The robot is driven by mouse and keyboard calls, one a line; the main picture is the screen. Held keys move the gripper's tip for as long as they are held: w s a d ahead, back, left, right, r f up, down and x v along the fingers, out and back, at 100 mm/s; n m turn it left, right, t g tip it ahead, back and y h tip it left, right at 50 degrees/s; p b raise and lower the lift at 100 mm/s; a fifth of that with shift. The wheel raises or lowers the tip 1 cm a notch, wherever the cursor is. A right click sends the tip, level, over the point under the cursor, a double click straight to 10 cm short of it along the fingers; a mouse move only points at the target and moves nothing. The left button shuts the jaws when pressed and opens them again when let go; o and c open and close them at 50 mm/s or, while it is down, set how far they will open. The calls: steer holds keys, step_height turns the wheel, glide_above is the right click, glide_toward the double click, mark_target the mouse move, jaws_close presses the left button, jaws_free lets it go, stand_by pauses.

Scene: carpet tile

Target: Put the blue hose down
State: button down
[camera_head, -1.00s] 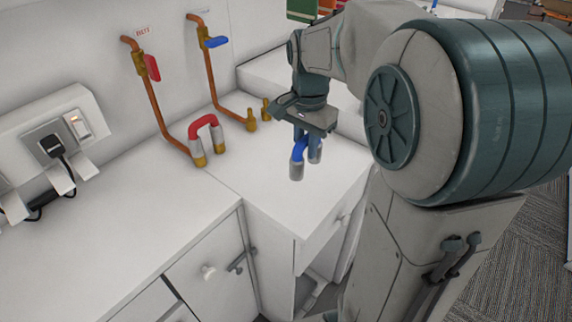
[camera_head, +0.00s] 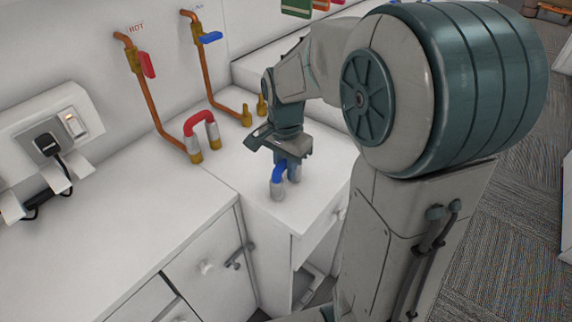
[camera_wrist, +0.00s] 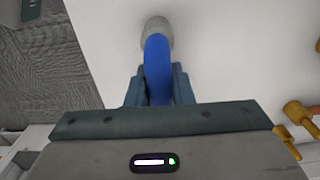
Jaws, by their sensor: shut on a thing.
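The blue hose (camera_head: 280,173) is a short U-shaped piece with grey ends. My gripper (camera_head: 288,165) is shut on its blue middle from above. The hose hangs with its ends down at the white counter top (camera_head: 235,177), near the front edge; I cannot tell for sure whether the ends touch the surface. In the wrist view the blue hose (camera_wrist: 157,68) runs between the fingers (camera_wrist: 160,85), and one grey end shows beyond them. The other end is hidden there by my gripper.
A red hose (camera_head: 200,122) joins the hot copper pipe's brass fittings. The cold pipe (camera_head: 215,85) has a blue valve handle and two bare brass fittings (camera_head: 247,115). A socket with a black plug (camera_head: 47,145) is at left. Bare counter lies left of my gripper.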

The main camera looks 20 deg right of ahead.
steer(key=c, duration=1.3)
jaws_free()
steer(key=shift+r, duration=0.1)
step_height(320, 180, up, 12)
steer(key=shift+f+p, duration=0.15)
steer(key=shift+p, duration=0.15)
steer(key=shift+s, duration=0.3)
steer(key=s+f+n+t, duration=0.1)
steer(key=s+f+n, duration=0.1)
steer(key=s+n, duration=0.1)
steer(key=s+f+n+t, duration=0.1)
steer(key=s+f+n, duration=0.2)
steer(key=s, duration=0.3)
steer(key=s+f+n+t, duration=0.1)
steer(key=s+f+n, duration=0.1)
steer(key=s+n, duration=0.2)
steer(key=shift+s+d+f+n, duration=0.15)
steer(key=shift+d+f+n, duration=0.1)
steer(key=shift+n, duration=0.15)
